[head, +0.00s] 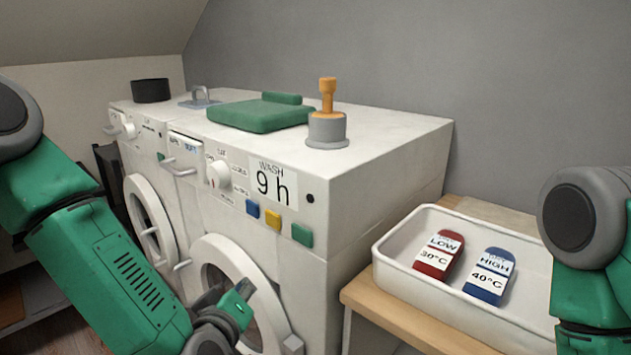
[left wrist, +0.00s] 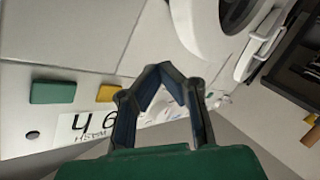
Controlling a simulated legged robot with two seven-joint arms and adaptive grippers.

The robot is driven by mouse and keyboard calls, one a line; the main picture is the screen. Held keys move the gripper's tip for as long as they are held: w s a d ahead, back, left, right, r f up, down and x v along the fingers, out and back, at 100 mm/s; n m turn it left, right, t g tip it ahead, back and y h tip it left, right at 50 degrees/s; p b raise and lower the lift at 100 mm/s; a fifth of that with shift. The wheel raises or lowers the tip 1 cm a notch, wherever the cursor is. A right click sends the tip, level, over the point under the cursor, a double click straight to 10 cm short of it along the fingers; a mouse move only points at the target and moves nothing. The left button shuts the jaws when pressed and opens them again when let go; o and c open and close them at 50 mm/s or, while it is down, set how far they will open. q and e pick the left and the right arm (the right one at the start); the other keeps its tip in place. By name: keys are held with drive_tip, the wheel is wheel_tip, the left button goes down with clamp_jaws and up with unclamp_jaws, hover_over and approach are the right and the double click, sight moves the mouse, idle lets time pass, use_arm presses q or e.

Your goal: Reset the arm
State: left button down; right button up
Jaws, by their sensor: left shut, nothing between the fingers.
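My left arm comes in from the left in the head view, and its gripper (head: 238,303) is low in front of the right washing machine's round door (head: 222,262). In the left wrist view the fingers of my left gripper (left wrist: 160,72) meet at the tips, with nothing between them. I cannot tell whether the gripper touches the machine. My right arm shows at the right edge of the head view, but its gripper is out of the frame.
A white tray (head: 395,275) on a wooden table (head: 385,318) holds a red LOW tag (head: 438,256) and a blue HIGH tag (head: 490,277).

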use_arm(q)
drive_tip(key=s+f+m+g+h, duration=0.2)
drive_tip(key=s+f+m+g, duration=0.2)
drive_tip(key=s+f, duration=0.6)
drive_tip(key=s+a+f+m+g, duration=0.1)
drive_tip(key=s+a+f+g, duration=0.2)
drive_tip(key=s, duration=0.4)
drive_tip(key=s+a+f+m+g+y, duration=0.1)
drive_tip(key=s+a+f+m+g, duration=0.1)
drive_tip(key=s+f, duration=0.4)
drive_tip(key=s+a+f+m+g+y, duration=0.1)
drive_tip(key=s+a+f+g, duration=0.4)
drive_tip(key=s, duration=0.3)
drive_tip(key=shift+s+a+m, duration=0.3)
drive_tip(key=shift+s+a, duration=0.05)
drive_tip(key=shift+a, duration=0.5)
drive_tip(key=shift+w+f, duration=0.1)
drive_tip(key=shift+w, duration=0.05)
